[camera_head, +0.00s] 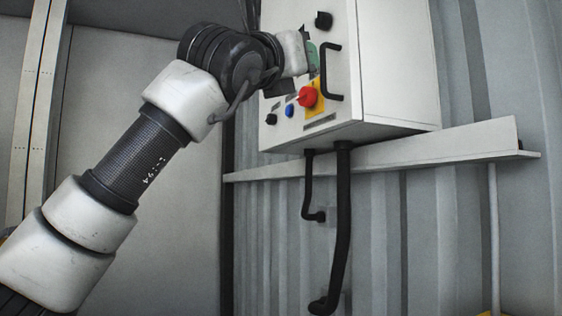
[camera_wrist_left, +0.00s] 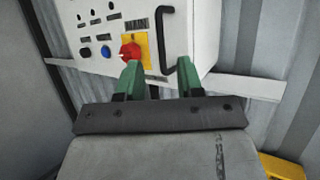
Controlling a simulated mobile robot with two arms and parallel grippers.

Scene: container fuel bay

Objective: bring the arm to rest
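My left arm reaches from the lower left up to the control box (camera_head: 395,65) in the head view. My left gripper (camera_wrist_left: 160,76) shows in the left wrist view with its two green fingers apart and nothing between them. The red knob (camera_wrist_left: 130,51) on its yellow plate is just beyond the left finger; I cannot tell whether they touch. In the head view the gripper is largely hidden by its own wrist, with a green finger part showing above the red knob (camera_head: 307,96). My right gripper is in neither view.
A black handle (camera_head: 332,73) stands out from the box front near the gripper. Blue (camera_head: 289,110) and black buttons sit left of the knob. A white ledge (camera_head: 450,146) runs under the box, and black cables (camera_head: 341,220) hang below along the corrugated wall.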

